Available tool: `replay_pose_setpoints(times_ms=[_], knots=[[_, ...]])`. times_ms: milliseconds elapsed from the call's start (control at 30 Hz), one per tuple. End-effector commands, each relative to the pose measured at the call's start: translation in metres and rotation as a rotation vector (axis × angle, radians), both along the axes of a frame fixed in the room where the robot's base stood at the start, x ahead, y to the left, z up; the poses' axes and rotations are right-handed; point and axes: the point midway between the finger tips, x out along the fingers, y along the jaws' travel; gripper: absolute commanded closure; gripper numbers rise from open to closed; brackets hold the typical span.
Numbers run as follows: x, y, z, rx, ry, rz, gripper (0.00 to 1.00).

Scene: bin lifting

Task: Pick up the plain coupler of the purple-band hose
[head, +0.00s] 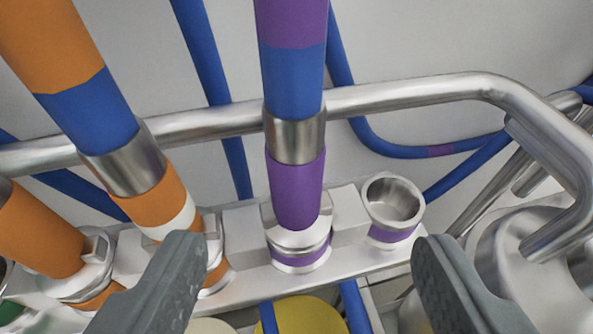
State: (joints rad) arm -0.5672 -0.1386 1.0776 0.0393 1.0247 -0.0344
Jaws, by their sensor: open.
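The purple-band hose (293,80) comes down from the top middle, blue with a purple band. Below a metal collar (295,140) is its plain purple coupler (295,185), with no white ring on it. The coupler stands nearly upright, its lower end in a metal socket (298,258) with a purple ring. My gripper (310,243) is open, one grey finger at the lower left and one at the lower right. The coupler shows between the fingers, a little above their tips in the picture. I cannot tell its depth from them.
An empty purple-ringed metal cup (393,205) stands right of the coupler. An orange-band hose (85,110) with a white ring (170,218) leans in at the left, beside another orange coupler (35,235). A metal rail (420,95) crosses behind. Blue hoses hang behind it.

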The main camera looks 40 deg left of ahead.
Motion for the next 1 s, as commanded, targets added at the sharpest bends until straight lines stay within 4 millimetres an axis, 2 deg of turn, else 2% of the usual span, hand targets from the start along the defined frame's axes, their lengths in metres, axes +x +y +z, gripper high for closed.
replay_pose_setpoints(times_ms=[100, 500, 833, 1000], knots=[[0.018, 0.013, -0.01, -0.002, 0.002, 0.0, 0.35], [0.067, 0.047, -0.035, -0.001, 0.001, 0.0, 0.35], [0.08, 0.057, -0.043, -0.001, 0.002, 0.0, 0.35], [0.09, 0.07, -0.053, -0.001, 0.001, 0.0, 0.35]])
